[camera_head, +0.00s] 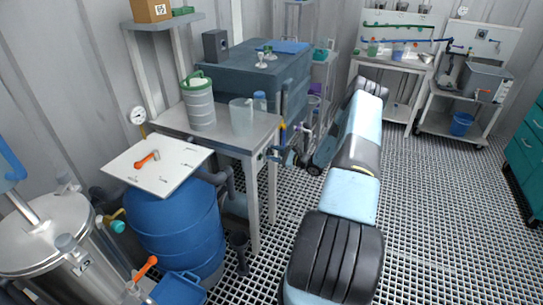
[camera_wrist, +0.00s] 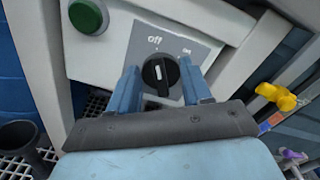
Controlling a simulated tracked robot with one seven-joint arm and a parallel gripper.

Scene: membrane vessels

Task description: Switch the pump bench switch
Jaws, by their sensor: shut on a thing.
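The bench switch is a black round knob (camera_wrist: 161,73) on a grey plate (camera_wrist: 204,52) marked "off" and "on" in the wrist view. A short white mark on the knob points roughly up, nearer "off". My gripper (camera_wrist: 158,68) has its two blue fingers on either side of the knob and is shut on it. In the head view my gripper (camera_head: 279,156) is at the right side of the grey bench (camera_head: 236,132), and the knob cannot be made out there.
A green button (camera_wrist: 87,16) sits left of the switch, and a yellow valve handle (camera_wrist: 276,96) is to its right. In the head view a blue barrel (camera_head: 176,232) stands left of the bench. Open grating floor (camera_head: 430,210) lies to the right of my arm.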

